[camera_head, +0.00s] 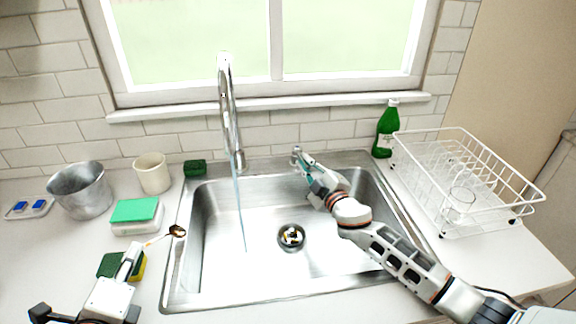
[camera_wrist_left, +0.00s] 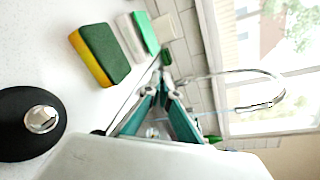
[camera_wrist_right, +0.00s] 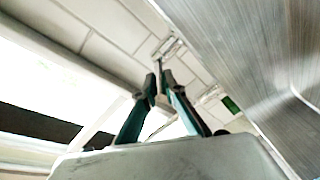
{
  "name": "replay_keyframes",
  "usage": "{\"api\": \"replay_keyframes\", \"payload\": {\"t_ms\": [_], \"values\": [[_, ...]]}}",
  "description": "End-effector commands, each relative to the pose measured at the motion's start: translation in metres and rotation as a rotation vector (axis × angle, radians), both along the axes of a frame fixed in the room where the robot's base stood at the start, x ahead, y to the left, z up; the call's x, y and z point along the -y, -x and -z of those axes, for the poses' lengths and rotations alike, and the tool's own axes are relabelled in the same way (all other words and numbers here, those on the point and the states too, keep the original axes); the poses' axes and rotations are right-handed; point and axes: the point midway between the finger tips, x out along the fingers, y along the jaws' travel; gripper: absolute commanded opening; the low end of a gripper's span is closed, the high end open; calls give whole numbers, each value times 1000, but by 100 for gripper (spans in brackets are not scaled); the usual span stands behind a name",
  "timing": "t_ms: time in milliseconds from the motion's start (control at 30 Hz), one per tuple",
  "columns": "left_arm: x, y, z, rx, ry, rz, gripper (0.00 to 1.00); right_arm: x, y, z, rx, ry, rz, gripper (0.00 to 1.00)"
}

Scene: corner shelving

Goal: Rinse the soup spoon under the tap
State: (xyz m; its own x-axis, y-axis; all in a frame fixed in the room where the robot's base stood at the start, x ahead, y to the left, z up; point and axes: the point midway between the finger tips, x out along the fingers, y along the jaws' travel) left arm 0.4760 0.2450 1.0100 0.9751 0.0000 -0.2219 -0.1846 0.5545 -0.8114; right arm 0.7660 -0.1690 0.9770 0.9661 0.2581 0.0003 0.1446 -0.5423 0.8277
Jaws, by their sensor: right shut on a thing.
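The soup spoon, with a dark bowl (camera_head: 177,231) and a thin light handle, lies on the counter at the sink's left edge. The chrome tap (camera_head: 227,100) stands behind the sink (camera_head: 215,270), and a thin stream of water falls from it into the basin. My right gripper (camera_head: 301,161) is shut on the chrome tap handle (camera_head: 296,149) at the sink's back rim; the handle also shows in the right wrist view (camera_wrist_right: 168,48). My left gripper (camera_head: 137,249) is low over the counter near the spoon's handle end. Its fingers (camera_wrist_left: 162,88) are close together; their exact gap is unclear.
A green-yellow sponge (camera_head: 107,265) lies beside my left gripper. A white box with a green top (camera_head: 136,212), a cup (camera_head: 152,174) and a metal bucket (camera_head: 82,192) stand behind. A green bottle (camera_head: 386,130) and dish rack (camera_head: 470,225) are right. The basin is clear.

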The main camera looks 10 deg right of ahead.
Motion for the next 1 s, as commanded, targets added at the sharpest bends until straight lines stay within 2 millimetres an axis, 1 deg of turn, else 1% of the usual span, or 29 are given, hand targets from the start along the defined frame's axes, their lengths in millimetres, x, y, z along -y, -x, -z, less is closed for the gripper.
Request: {"api": "replay_keyframes", "payload": {"t_ms": [33,100,233,533,567,600,633,1000], "values": [[0,0,2,1,0,1,0,5,-1,2,-1,2,-19,0],[0,0,2,1,0,0,0,7,-1,1,0,3,-45,0],[0,0,3,1,0,0,0,8,-1,1,-1,0,-74,0],[0,0,3,1,0,0,0,8,-1,0,0,1,-76,0],[0,0,3,1,0,0,0,8,-1,0,0,1,-76,15],[0,0,3,1,0,0,0,8,-1,0,0,1,-76,25],[0,0,3,1,0,0,0,8,-1,0,0,1,-76,27],[0,0,3,1,0,0,0,8,1,0,0,0,-77,27]]}}
